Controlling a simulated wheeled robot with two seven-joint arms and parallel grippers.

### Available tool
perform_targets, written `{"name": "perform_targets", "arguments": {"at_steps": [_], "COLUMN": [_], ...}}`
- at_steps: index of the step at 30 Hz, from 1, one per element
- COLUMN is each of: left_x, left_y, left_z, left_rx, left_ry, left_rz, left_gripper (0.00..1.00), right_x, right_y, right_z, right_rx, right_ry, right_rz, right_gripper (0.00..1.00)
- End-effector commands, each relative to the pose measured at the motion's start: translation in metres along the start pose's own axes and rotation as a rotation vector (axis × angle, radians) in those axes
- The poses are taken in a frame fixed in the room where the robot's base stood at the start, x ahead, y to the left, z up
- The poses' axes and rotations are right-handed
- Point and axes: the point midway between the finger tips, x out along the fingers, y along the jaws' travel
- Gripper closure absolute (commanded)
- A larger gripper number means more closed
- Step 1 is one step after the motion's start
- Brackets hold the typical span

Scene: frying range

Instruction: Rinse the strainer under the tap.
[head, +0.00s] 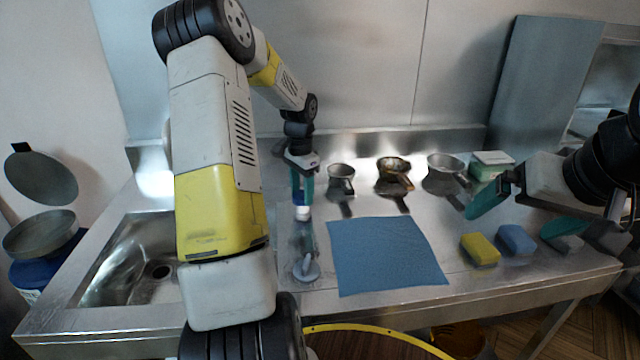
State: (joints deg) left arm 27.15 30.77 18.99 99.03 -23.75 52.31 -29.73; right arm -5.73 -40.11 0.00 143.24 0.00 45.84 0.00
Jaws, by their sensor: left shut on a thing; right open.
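Three small metal pans or strainers with handles stand in a row at the back of the steel counter: a left one (341,172), a middle one with brown residue (391,168) and a right one (446,166). The sink (125,258) is at the left, partly behind my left arm; I cannot make out a tap. My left gripper (302,190) points down left of the row, shut on a small pale object (302,212) that I cannot identify. My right gripper (527,218) is open and empty above the counter's right part, its teal fingers wide apart.
A blue mat (385,256) lies mid-counter, with a grey round-based item (306,268) left of it. A yellow sponge (480,249) and a blue sponge (516,240) lie to its right. A pale green box (492,160) stands at the back right.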

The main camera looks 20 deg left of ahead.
Motion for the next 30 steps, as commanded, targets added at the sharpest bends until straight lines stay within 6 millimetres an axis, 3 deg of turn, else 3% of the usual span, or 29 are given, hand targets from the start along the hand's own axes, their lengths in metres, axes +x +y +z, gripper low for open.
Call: {"name": "perform_targets", "arguments": {"at_steps": [12,28,29,30], "left_x": [-0.0011,-0.001,-0.001,-0.001], "left_y": [-0.0005,-0.0008,-0.0008,-0.0008], "left_z": [-0.0002,-0.0001,-0.0001,-0.0001], "left_rx": [-0.187,-0.21,-0.21,-0.21], "left_ry": [0.001,0.001,0.001,0.001], "left_rz": [-0.002,-0.002,-0.002,-0.002], "left_gripper": [0.91,0.91,0.44,0.36], "right_x": [0.0,0.0,0.0,0.0], "right_y": [0.0,0.0,0.0,0.0], "right_z": [0.0,0.0,0.0,0.0], "right_rx": [0.0,0.0,0.0,0.0], "right_ry": [0.0,0.0,0.0,0.0], "right_rz": [0.0,0.0,0.0,0.0], "right_gripper": [0.0,0.0,0.0,0.0]}}
